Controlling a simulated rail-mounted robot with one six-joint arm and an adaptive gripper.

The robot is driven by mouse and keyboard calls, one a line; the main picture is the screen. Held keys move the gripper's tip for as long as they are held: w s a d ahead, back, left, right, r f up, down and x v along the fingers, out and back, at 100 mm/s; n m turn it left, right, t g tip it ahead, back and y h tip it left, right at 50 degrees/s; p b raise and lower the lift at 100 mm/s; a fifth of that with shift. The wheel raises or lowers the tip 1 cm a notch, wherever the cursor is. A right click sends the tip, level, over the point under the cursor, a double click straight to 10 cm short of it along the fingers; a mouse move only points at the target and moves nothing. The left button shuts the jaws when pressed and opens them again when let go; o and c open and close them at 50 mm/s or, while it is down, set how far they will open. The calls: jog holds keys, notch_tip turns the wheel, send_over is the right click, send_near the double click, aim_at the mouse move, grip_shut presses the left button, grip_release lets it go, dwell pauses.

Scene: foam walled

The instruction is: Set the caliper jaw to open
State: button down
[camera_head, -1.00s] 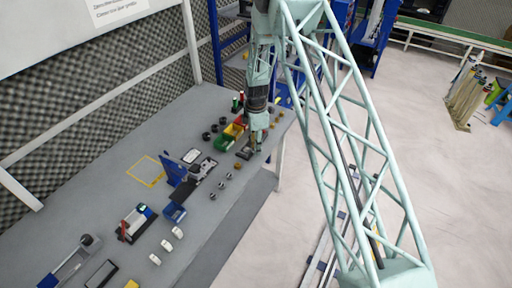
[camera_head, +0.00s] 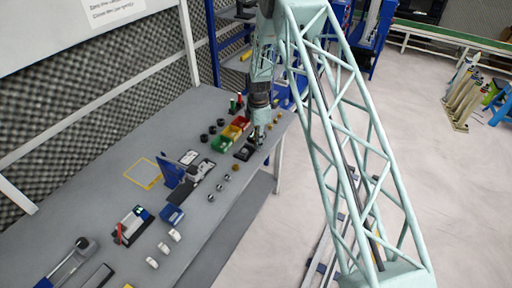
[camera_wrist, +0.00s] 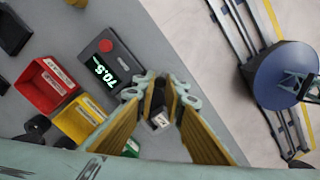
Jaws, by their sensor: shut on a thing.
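My gripper (camera_wrist: 160,92) is shut on a small dark block with a white label (camera_wrist: 159,120), between its yellow-padded fingers in the wrist view. In the head view my gripper (camera_head: 261,138) is over the far right end of the bench, and the held block is too small to make out. A dark device with a red button and a green display reading 70.5 (camera_wrist: 105,62) lies just beside the fingers; it also shows in the head view (camera_head: 243,152). I cannot tell whether this device is the caliper, or how far any jaw is open.
Red (camera_wrist: 48,86) and yellow (camera_wrist: 78,120) bins stand left of the fingers. A blue upright plate (camera_head: 171,172) and a blue box (camera_head: 172,215) stand along the grey bench (camera_head: 105,205). Small round parts lie near its front edge.

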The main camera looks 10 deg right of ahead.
jog(key=shift+w+d, duration=0.1)
jog(key=shift+w, duration=0.05)
jog(key=c, duration=2.6)
grip_release()
jog(key=shift+d, duration=0.15)
jog(key=shift+c, duration=0.2)
jog(key=shift+r, duration=0.1)
notch_tip(320, 180, up, 12)
